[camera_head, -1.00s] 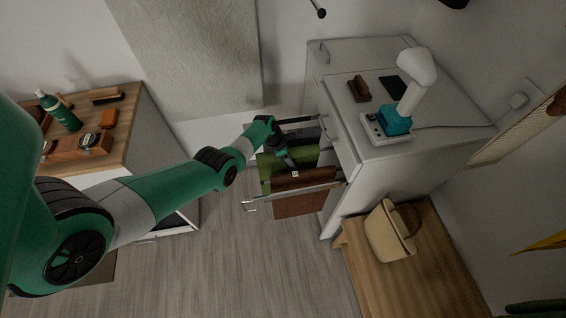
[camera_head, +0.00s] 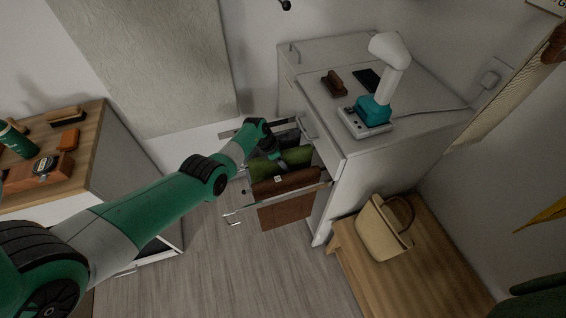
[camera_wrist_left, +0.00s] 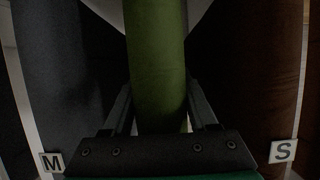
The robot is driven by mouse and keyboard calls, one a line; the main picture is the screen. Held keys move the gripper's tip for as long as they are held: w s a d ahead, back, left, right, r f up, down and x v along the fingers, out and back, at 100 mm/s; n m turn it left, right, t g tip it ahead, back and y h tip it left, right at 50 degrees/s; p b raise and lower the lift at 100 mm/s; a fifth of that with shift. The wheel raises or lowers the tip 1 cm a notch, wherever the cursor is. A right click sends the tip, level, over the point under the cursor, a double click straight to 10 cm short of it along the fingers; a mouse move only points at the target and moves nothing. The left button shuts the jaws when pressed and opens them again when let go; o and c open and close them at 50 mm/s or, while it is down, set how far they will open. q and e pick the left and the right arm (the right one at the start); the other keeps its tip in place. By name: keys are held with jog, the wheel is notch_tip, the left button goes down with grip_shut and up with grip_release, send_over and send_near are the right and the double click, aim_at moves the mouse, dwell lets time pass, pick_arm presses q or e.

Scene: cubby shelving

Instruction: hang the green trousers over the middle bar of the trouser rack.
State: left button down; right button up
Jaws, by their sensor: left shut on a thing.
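The green trousers (camera_head: 294,156) show in the pull-out trouser rack (camera_head: 238,213), between dark cloth at the back and brown trousers (camera_head: 286,206) at the front. In the left wrist view the green trousers (camera_wrist_left: 156,60) run between the fingers of my left gripper (camera_wrist_left: 160,112), which is shut on them. Dark grey trousers (camera_wrist_left: 65,80) hang on the left and the brown trousers (camera_wrist_left: 250,75) on the right. My left gripper (camera_head: 279,163) is over the rack in the head view. The bar under the green cloth is hidden. My right gripper is not in view.
A white cabinet (camera_head: 336,150) stands right of the rack, with a steamer (camera_head: 374,108) on top. A wooden bench (camera_head: 400,265) with a beige bag (camera_head: 381,230) is at lower right. A wood-topped unit (camera_head: 85,150) stands left. The floor in front is clear.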

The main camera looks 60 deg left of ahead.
pick_arm(q)
jog(key=shift+c, duration=0.5)
grip_release()
jog(key=p+v, duration=1)
jog(key=v, duration=0.1)
jog(key=shift+r, duration=0.35)
